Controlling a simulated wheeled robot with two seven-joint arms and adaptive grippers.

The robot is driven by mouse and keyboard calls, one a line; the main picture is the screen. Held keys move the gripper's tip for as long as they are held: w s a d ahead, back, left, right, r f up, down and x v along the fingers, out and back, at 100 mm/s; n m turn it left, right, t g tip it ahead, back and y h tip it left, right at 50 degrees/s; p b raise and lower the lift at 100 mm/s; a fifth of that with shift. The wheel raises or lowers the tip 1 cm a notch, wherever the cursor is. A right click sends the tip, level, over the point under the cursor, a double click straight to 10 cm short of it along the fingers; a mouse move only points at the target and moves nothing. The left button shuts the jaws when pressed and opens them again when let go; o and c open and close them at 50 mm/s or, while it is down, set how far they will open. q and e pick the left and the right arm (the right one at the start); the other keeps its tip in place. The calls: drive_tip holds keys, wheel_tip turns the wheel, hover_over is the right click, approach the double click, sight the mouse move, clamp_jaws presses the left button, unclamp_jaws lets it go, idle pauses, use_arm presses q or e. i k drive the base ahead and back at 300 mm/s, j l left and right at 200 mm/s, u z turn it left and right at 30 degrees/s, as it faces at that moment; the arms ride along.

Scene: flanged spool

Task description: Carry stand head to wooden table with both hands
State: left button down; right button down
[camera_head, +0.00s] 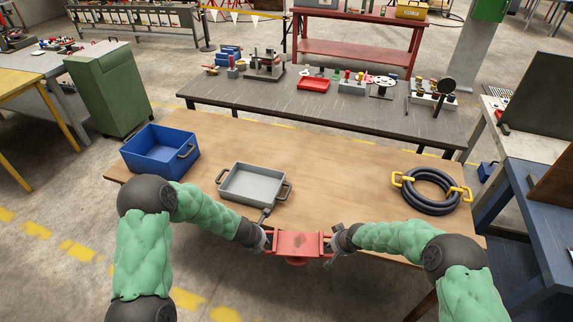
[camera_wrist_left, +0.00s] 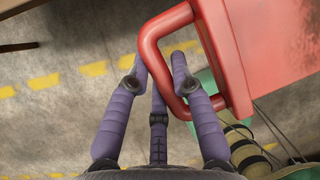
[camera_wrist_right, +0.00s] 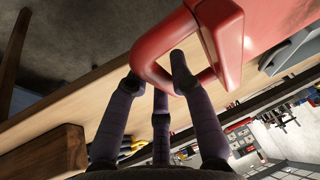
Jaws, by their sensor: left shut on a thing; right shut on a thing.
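The red stand head (camera_head: 298,244) has a loop handle on each side. It hangs level at the near edge of the wooden table (camera_head: 335,180), and I cannot tell its exact height over it. My left gripper (camera_head: 267,240) is shut on its left handle, also seen in the left wrist view (camera_wrist_left: 160,70). My right gripper (camera_head: 332,242) is shut on its right handle, also seen in the right wrist view (camera_wrist_right: 155,75). The fingers hide parts of both handles.
On the wooden table stand a blue crate (camera_head: 130,157) at left, a grey tray (camera_head: 225,192) left of centre, and a dark hose coil (camera_head: 410,198) with yellow handles at right. The middle between tray and coil is clear. A grey bench (camera_head: 330,112) with parts stands behind.

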sight(338, 185)
drive_tip(key=i+l, duration=0.3)
drive_tip(key=i, duration=0.15)
drive_tip(key=i+l, duration=0.6)
drive_tip(key=i, duration=0.25)
